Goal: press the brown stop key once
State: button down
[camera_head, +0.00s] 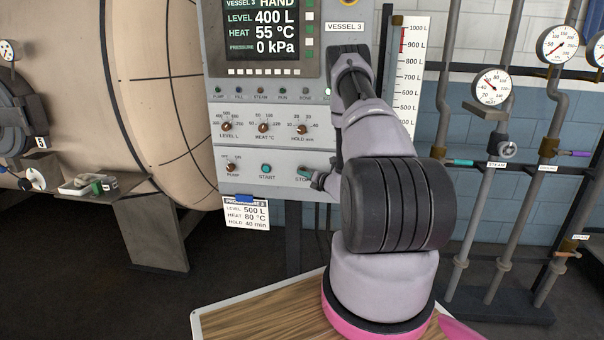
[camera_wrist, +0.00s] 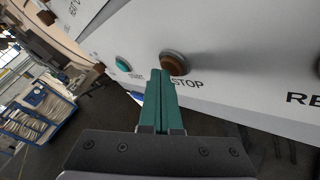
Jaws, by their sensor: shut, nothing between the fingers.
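The brown stop key (camera_wrist: 174,64) is a round button on the grey panel, with the label STOP beside it in the wrist view. My gripper (camera_wrist: 160,74) is shut and empty, its green fingers together. Its tips overlap the left edge of the key in the wrist view; I cannot tell whether they touch it. In the head view my gripper (camera_head: 304,172) is at the lower right of the panel, and the stop key is hidden behind it. The teal start key (camera_head: 266,168) is to the left; it also shows in the wrist view (camera_wrist: 122,64).
The control panel (camera_head: 225,150) has a screen (camera_head: 268,35) reading HAND, 400 L, 55 °C and 0 kPa, with several knobs below. A programme card (camera_head: 246,212) hangs under it. Pipes with gauges (camera_head: 491,86) stand at right, a large vessel (camera_head: 150,60) at left.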

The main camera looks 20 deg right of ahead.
jog(key=shift+s+a, duration=0.35)
jog(key=shift+s, duration=0.15)
jog(key=shift+s, duration=0.1)
jog(key=shift+s+a, duration=0.7)
jog(key=shift+s, duration=0.3)
jog(key=shift+s+a, duration=0.7)
jog(key=shift+s, duration=0.3)
